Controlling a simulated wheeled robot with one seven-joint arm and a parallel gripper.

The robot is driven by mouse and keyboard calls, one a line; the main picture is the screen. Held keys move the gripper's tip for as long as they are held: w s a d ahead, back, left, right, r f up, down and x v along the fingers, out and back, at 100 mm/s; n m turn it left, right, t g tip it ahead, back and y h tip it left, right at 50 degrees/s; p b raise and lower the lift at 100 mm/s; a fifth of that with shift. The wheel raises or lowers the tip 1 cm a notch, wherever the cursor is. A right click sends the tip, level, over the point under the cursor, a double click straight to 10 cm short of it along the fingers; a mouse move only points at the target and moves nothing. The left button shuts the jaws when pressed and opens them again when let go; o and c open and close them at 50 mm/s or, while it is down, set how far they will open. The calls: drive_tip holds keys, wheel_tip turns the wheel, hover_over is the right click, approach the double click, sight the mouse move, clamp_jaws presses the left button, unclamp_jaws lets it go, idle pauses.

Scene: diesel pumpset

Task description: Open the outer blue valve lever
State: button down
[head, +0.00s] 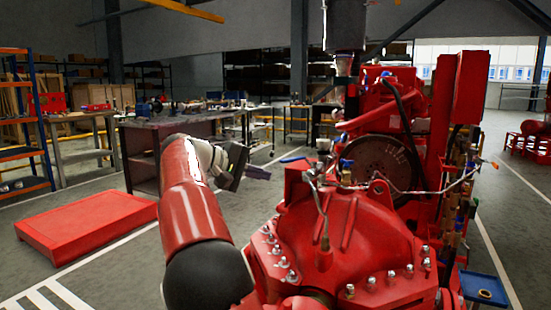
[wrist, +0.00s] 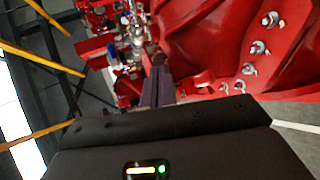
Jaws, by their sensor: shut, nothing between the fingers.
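A blue lever (head: 292,159) shows in the head view at the left of the red pump casing, just up and right of my gripper's tips. Small blue parts (head: 345,163) also show to its right; I cannot tell for certain which is the outer valve lever. My gripper (head: 264,174) is shut and empty, left of the casing and apart from the blue lever in the picture. In the wrist view, my shut fingers (wrist: 158,70) point toward small pipe fittings (wrist: 135,35).
The bolted red pump casing (head: 345,235) fills the lower right, with a thin pipe (head: 420,191) above it. The red engine (head: 390,110) stands behind. A low red platform (head: 90,225) lies at left. A workbench (head: 150,135) stands behind my arm.

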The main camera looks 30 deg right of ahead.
drive_tip(key=w+a+r+m+g+h, duration=0.2)
drive_tip(key=w+a+r+h, duration=0.2)
drive_tip(key=w+a, duration=0.15)
drive_tip(key=s+d+b, duration=0.2)
drive_tip(key=s+d, duration=0.4)
drive_tip(key=d, duration=0.3)
drive_tip(key=shift+s+d+f, duration=0.2)
drive_tip(key=shift+s+f, duration=0.05)
drive_tip(key=shift+s, duration=0.1)
drive_tip(key=shift+f+n+b, duration=0.1)
drive_tip(key=shift+n+b, duration=0.2)
drive_tip(key=shift+b, duration=0.2)
drive_tip(key=shift+s+a+n+t+b, duration=0.1)
drive_tip(key=shift+s+n+t+b, duration=0.25)
drive_tip(key=shift+b, duration=0.3)
